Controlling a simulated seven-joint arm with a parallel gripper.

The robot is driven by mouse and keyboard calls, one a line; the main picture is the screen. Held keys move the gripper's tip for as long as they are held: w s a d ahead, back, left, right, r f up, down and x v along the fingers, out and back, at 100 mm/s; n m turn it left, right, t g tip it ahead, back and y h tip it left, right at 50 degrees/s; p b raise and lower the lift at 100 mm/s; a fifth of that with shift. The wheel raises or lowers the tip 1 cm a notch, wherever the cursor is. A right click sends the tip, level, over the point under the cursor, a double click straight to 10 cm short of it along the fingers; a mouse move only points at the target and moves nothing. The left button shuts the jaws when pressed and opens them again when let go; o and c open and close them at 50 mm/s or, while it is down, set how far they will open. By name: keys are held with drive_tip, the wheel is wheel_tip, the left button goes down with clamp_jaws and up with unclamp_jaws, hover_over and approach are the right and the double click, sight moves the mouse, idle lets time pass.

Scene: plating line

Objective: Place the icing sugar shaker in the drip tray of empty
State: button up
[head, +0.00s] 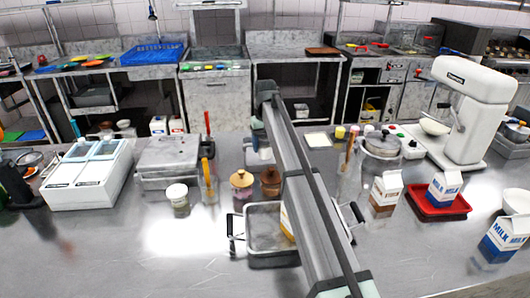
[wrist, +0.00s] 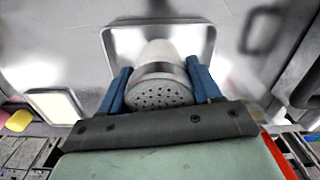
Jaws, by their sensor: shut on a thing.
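The icing sugar shaker (wrist: 160,92), with a pale body and a perforated metal lid, shows in the wrist view. My gripper (wrist: 158,74) is shut on it, with a blue finger on each side. The lid faces the wrist camera and the body points away, over a pale metal tray (wrist: 116,45) with a raised rim. I cannot tell whether the shaker's base touches the tray. In the head view my gripper (head: 258,144) is beyond the middle of the counter, and my arm hides most of the shaker and the tray area.
A two-handled metal pan (head: 262,240) stands in front, partly behind my arm. Wooden-lidded jars (head: 241,181) stand close by. A red tray (head: 465,207) with a milk carton (head: 444,187) is at right. A white twin-lidded container (head: 90,178) is at left. The front left counter is clear.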

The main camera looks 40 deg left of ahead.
sight(265, 152)
drive_tip(key=shift+f, duration=1.8)
drive_tip(key=o, duration=1.2)
drive_tip(key=shift+f, duration=0.15)
wheel_tip(265, 152, up, 12)
drive_tip(key=shift+r, duration=0.15)
